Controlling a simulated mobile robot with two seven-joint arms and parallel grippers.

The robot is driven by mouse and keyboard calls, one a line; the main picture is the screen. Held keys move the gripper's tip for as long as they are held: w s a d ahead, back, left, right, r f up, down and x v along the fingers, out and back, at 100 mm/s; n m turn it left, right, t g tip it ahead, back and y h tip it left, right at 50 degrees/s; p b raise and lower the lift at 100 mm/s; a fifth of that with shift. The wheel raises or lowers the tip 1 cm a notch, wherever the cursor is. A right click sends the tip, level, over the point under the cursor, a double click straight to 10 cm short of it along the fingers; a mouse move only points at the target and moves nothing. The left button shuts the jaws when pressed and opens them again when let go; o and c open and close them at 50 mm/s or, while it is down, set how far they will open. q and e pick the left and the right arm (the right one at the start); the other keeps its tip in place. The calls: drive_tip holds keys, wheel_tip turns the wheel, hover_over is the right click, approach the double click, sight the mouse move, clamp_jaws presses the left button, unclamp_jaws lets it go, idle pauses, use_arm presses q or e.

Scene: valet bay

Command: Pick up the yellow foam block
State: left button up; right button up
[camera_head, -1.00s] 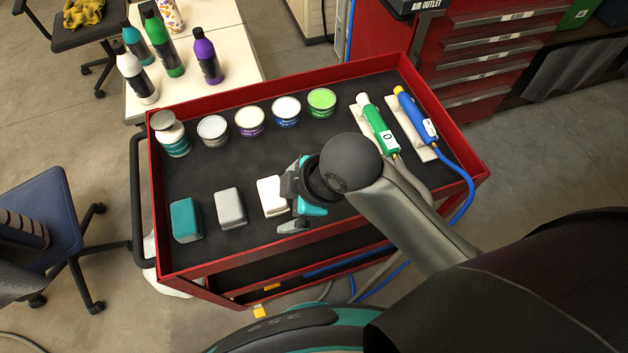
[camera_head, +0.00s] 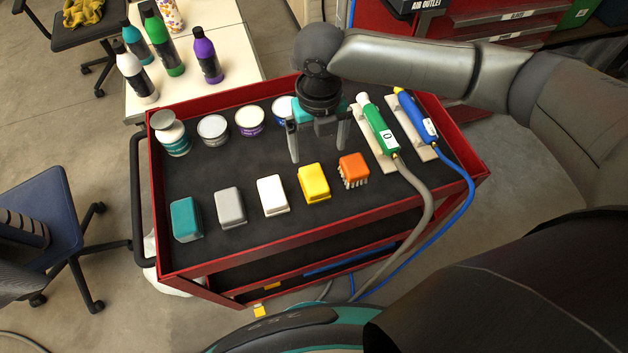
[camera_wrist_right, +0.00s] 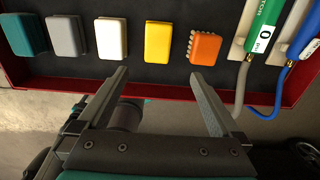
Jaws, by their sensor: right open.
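The yellow foam block (camera_head: 314,183) lies on the dark top of the red cart, between a white block (camera_head: 272,195) and an orange bristled brush (camera_head: 353,170). It also shows in the right wrist view (camera_wrist_right: 158,42), ahead of the open fingers and apart from them. My right gripper (camera_head: 320,154) is open and empty, above the cart top and behind the yellow block in the head view. It also shows in the right wrist view (camera_wrist_right: 162,82). My left gripper is not in view.
A grey block (camera_head: 230,207) and a teal block (camera_head: 186,219) continue the row. Several tubs, such as a purple-banded one (camera_head: 250,121), stand behind. Green (camera_head: 378,128) and blue (camera_head: 415,117) hosed tools lie at right. The red cart (camera_head: 225,265) has a raised rim.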

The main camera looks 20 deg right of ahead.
drive_tip(key=b, duration=0.2)
approach(314, 179)
drive_tip(key=f, duration=0.5)
drive_tip(key=shift+s+d+f, duration=0.2)
drive_tip(key=shift+s+d, duration=0.05)
drive_tip(key=shift+s, duration=0.1)
drive_tip(key=shift+w+a+f+b, duration=0.1)
drive_tip(key=shift+w+f+b, duration=0.1)
drive_tip(key=shift+f, duration=1.1)
drive_tip(key=shift+w+a+f+b, duration=0.1)
drive_tip(key=shift+w+f+b, duration=0.05)
drive_tip(key=shift+f, duration=1.15)
drive_tip(key=c, duration=1.3)
